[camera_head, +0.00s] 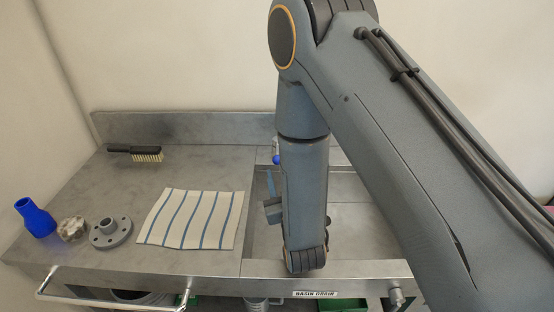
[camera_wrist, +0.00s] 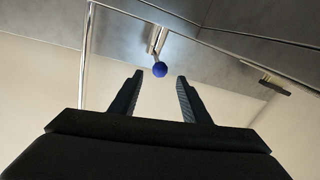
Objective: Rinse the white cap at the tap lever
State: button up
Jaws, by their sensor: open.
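The tap lever (camera_wrist: 155,40) shows in the wrist view as a thin metal rod ending in a blue ball (camera_wrist: 160,69). The blue ball also shows in the head view (camera_head: 277,160), beside my arm at the back of the basin. My gripper (camera_wrist: 159,77) is open, with nothing between its fingers. The ball appears between and beyond the fingertips; I cannot tell the distance. An off-white knobbed piece (camera_head: 72,229) stands at the left of the counter; I cannot tell whether it is the white cap. My arm hides part of the basin.
A blue reducer (camera_head: 36,218), a grey flange (camera_head: 110,232), a striped cloth (camera_head: 190,220) and a black-handled brush (camera_head: 135,152) lie on the metal counter. The basin (camera_head: 370,222) is right of them, with a front rail (camera_head: 105,301) below the counter at left.

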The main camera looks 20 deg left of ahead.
aim_at(277, 159)
jog(key=shift+p+x, duration=1.2)
jog(key=shift+x, duration=2.6)
grip_shut()
